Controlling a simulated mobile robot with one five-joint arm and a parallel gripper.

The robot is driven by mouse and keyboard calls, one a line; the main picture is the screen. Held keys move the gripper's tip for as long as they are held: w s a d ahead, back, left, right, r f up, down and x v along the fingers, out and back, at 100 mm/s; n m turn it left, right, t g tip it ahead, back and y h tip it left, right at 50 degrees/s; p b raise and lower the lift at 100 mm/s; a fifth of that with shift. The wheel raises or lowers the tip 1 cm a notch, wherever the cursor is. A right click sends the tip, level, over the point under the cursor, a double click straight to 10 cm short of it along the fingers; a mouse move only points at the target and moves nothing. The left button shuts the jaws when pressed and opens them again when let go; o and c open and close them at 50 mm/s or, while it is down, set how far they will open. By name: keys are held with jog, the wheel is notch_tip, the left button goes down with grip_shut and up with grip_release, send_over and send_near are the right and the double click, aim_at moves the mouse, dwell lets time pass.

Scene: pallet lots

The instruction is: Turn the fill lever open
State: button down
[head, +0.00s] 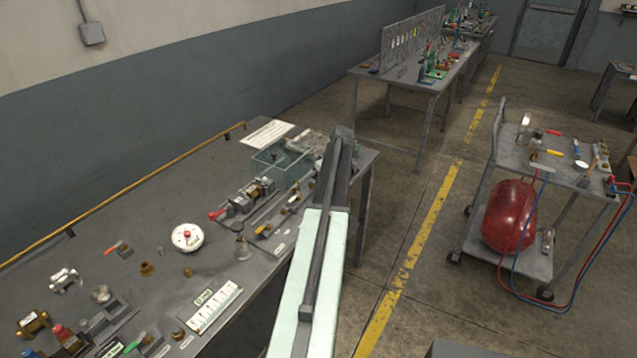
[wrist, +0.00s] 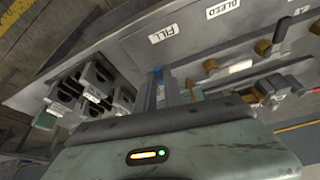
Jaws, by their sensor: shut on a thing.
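In the wrist view, the FILL label (wrist: 168,32) is on a grey panel near the top middle. Below it a small blue part, which I take as the fill lever (wrist: 158,76), shows at my gripper (wrist: 168,88). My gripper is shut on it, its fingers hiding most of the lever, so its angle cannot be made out. In the head view my arm reaches out over the far right end of the grey bench (head: 130,210) and covers the gripper and the lever.
The BLEED label (wrist: 222,9) sits right of FILL, with brass and grey fittings below. Several dark block holders (wrist: 93,85) stand to the left. In the head view, a clear tank (head: 279,166) stands left of my arm. A cart with a red tank (head: 510,216) is on the right.

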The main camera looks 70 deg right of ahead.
jog(key=shift+s+d+n+y, duration=0.25)
jog(key=shift+d+n+y, duration=0.2)
jog(key=shift+n, duration=0.65)
jog(key=c, duration=1.7)
grip_release()
jog(key=shift+c, duration=0.2)
jog(key=p+v, duration=0.7)
jog(key=shift+s+r, duration=0.25)
jog(key=shift+r, duration=0.1)
